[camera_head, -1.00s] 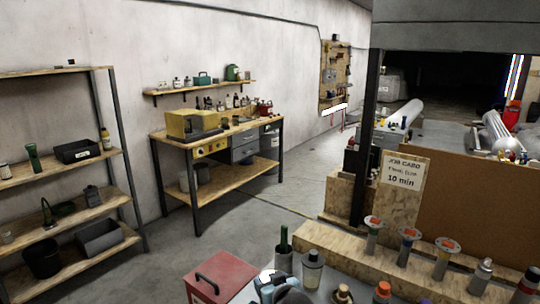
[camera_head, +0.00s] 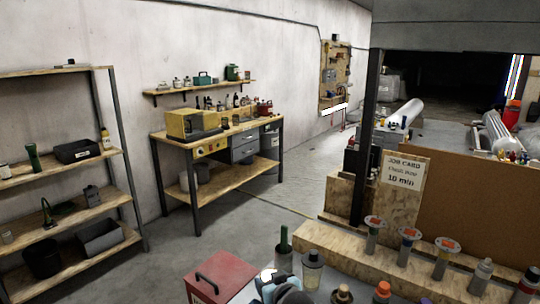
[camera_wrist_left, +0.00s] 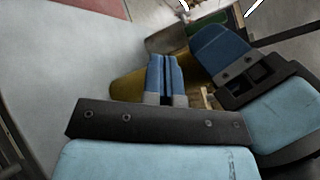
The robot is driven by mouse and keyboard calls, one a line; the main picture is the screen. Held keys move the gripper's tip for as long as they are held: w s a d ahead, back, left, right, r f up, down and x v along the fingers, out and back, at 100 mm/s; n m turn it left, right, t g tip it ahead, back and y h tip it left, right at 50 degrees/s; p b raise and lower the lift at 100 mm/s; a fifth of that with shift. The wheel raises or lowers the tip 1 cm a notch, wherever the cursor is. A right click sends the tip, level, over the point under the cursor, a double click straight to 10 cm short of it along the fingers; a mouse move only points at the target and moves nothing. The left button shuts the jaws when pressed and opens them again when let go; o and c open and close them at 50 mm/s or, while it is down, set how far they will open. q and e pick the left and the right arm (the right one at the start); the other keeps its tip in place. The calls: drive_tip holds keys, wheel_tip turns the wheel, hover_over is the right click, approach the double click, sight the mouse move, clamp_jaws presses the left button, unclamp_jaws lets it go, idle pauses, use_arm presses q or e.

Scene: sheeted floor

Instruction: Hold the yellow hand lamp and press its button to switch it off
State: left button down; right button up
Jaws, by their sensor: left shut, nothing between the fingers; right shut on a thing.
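The yellow hand lamp (camera_wrist_left: 127,84) shows in the left wrist view as a yellow body, largely hidden behind the fingers. My left gripper (camera_wrist_left: 166,62) has its two blue fingers shut together with nothing between them, in front of the lamp. My right gripper (camera_wrist_left: 222,48) is to the right, shut on the lamp; its grip is partly hidden. In the head view my right gripper (camera_head: 272,284) shows at the bottom edge, and the lamp cannot be made out there. The lamp's button and whether it is lit cannot be seen.
A red toolbox (camera_head: 222,278) stands left of the grippers. Bare grey bench top (camera_wrist_left: 65,75) lies left.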

use_arm(q)
drive_tip(key=shift+w+d+r, duration=0.4)
drive_tip(key=shift+w+d, duration=0.1)
drive_tip(key=shift+d, duration=0.2)
idle(0.5)
drive_tip(key=shift+s, duration=0.1)
drive_tip(key=shift+s+a+r, duration=0.25)
drive_tip(key=shift+s+a, duration=0.3)
drive_tip(key=shift+s, duration=0.15)
drive_tip(key=s+a, duration=0.4)
drive_tip(key=shift+s+a+f, duration=0.3)
drive_tip(key=shift+s+f, duration=0.05)
idle(2.1)
drive_tip(key=s+a, duration=0.2)
drive_tip(key=shift+s+a+f, duration=0.2)
drive_tip(key=shift+s, duration=0.1)
